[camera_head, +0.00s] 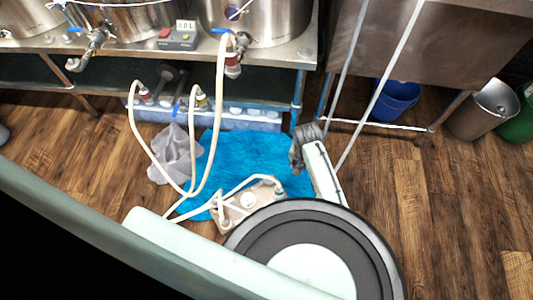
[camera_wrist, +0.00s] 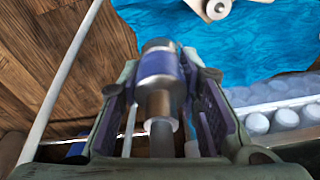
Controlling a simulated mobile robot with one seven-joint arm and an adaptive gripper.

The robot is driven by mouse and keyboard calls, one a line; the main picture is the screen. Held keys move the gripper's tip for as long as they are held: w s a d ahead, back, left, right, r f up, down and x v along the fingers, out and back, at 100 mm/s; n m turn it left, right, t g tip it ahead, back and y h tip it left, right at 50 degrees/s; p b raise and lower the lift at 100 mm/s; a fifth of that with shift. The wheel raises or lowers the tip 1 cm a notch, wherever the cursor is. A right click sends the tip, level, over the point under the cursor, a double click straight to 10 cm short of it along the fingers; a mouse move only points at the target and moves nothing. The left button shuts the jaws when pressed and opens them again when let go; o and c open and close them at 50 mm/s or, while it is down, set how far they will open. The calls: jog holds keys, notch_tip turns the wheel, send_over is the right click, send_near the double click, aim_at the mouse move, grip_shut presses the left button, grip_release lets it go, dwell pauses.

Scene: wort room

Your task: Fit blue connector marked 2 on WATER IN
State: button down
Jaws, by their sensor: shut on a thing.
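My gripper (camera_head: 303,145) is low over the right side of the blue towel in the head view. In the wrist view my gripper (camera_wrist: 162,105) is shut on a metal connector with a blue band (camera_wrist: 158,66). No mark can be read on it. A plate-like metal unit (camera_head: 232,217) with pale hoses on it lies on the near part of the towel, left of my arm. Its corner and a fitting (camera_wrist: 215,10) show at the top of the wrist view. No WATER IN label is readable, so I cannot tell which port that is.
Pale hoses (camera_head: 218,120) loop from the kettle bench to the floor. A tray of bottles (camera_head: 250,118) stands under the bench. A blue bucket (camera_head: 396,100) and metal bin (camera_head: 482,108) stand right.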

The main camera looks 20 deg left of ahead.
jog(key=s+a+f+b, duration=0.1)
jog(key=a+f, duration=0.2)
jog(key=a, duration=0.2)
jog(key=s+a+f, duration=0.1)
jog(key=a+f, duration=0.2)
jog(key=a, duration=0.2)
jog(key=b, duration=0.6)
send_over(269, 177)
jog(key=shift+n, duration=0.4)
jog(key=f, duration=0.5)
jog(key=shift+w+f, duration=0.2)
jog(key=shift+f, duration=0.15)
jog(key=shift+f+b, duration=0.4)
jog(key=shift+f, duration=0.5)
jog(key=shift+r+p, duration=0.1)
jog(key=shift+p, duration=0.4)
jog(key=shift+f+b, duration=0.75)
jog(key=shift+f, duration=0.6)
jog(key=c, duration=1.1)
grip_release()
jog(key=shift+s, duration=0.1)
